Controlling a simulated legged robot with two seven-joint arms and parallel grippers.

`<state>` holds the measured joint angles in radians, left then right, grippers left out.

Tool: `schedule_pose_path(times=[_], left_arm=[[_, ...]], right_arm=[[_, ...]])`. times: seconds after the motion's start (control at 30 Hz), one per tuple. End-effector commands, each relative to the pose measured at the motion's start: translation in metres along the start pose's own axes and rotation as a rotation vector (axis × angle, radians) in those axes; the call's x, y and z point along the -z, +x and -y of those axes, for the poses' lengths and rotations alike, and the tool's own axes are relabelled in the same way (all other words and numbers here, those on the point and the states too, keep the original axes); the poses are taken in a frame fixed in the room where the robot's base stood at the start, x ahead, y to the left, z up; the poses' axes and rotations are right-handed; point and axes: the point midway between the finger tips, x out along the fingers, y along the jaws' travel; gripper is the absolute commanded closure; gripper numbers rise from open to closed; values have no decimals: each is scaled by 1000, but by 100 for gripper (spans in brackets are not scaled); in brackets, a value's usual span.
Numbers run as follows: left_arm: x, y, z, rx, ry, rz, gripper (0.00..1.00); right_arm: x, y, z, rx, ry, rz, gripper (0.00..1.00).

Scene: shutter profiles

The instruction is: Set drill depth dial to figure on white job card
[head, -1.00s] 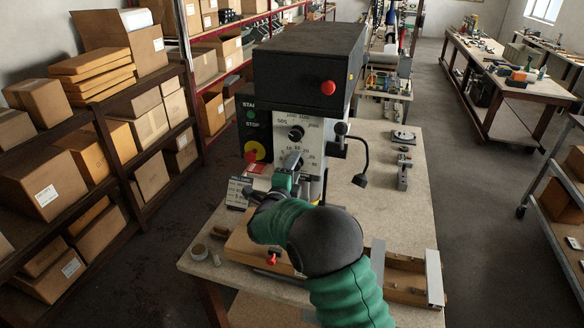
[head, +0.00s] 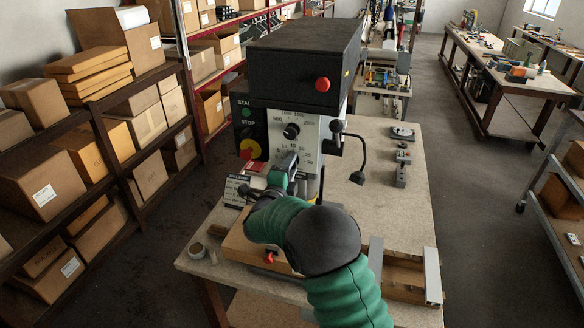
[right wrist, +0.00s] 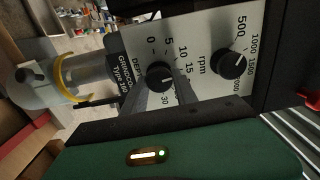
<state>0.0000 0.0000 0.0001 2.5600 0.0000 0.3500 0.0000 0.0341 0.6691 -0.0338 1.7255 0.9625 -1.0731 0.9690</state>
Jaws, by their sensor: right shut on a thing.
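The drill press panel (head: 308,140) faces me under a black head housing (head: 305,65). The depth dial (right wrist: 159,76) is a black knob on the white panel in the right wrist view, with figures from 0 upward around it. My right gripper (head: 291,164) is shut on this knob and hides part of it and its scale in the head view. The knob's pale mark points towards the lower right in the wrist view; its exact reading is unclear. A card (head: 237,190) stands left of the gripper; its figure is too small to read. My left gripper is not in view.
The rpm dial (right wrist: 230,65) is close beside the depth dial; it also shows above the gripper in the head view (head: 291,131). A red stop button (head: 247,155) is to the left. A wooden box (head: 405,275) lies at the bench's front right. The bench's right side has bare room.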

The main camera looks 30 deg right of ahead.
Motion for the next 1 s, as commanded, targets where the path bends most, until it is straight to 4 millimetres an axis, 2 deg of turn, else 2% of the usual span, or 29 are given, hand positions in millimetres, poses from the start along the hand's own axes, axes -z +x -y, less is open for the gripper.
schedule_pose_path(times=[0.03,0.27,0.5,1.0], left_arm=[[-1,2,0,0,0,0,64],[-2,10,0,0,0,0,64],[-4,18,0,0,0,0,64],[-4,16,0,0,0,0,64]], right_arm=[[-6,-4,-8,-15,-17,13,100],[-6,-4,-11,-16,-141,16,100],[-6,-4,-11,-16,-351,16,100],[-4,-3,-10,-16,-800,19,100]])
